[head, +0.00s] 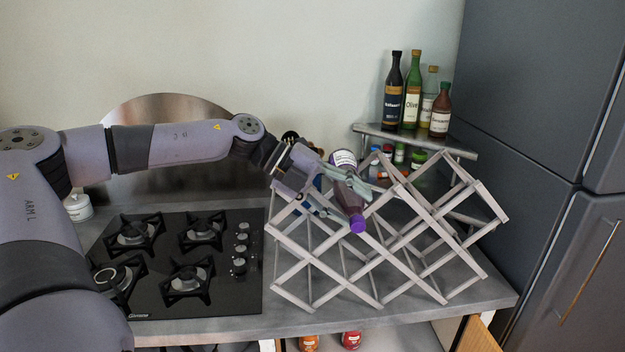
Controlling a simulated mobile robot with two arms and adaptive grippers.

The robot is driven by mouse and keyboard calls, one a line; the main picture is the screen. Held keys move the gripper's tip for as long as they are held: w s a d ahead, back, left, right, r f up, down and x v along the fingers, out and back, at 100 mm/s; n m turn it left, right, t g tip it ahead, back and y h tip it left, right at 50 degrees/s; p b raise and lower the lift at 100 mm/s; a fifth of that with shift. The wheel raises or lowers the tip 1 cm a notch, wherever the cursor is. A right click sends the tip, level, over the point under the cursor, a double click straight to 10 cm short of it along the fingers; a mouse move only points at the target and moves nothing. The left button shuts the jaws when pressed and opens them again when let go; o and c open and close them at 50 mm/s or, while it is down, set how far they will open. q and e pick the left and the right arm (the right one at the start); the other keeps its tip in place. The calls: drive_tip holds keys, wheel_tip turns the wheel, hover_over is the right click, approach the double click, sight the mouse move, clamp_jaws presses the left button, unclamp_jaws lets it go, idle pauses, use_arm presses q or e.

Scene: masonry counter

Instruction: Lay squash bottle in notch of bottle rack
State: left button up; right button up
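The squash bottle (349,196) is dark purple with a pale label and a purple cap. It lies tilted at the top of the bottle rack (392,246), its cap end toward the front and lower. The rack is a pale folding lattice standing on the counter. My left gripper (347,179) comes in from the left with its fingers around the bottle's body, and looks shut on it. Whether the bottle rests on the rack's bars or is just above them I cannot tell. My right gripper is not in view.
A black gas hob (178,262) lies left of the rack. A small shelf (450,148) behind holds several sauce and oil bottles, with jars beneath. A tall grey fridge (545,120) bounds the right side. A narrow strip of counter (240,326) is clear at the front.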

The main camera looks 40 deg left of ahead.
use_arm(q)
drive_tip(key=v, duration=0.9)
drive_tip(key=shift+s+a+r, duration=0.1)
drive_tip(key=shift+s+a, duration=0.05)
drive_tip(key=shift+a, duration=0.1)
drive_tip(key=v, duration=0.8)
drive_tip(key=shift+b, duration=0.4)
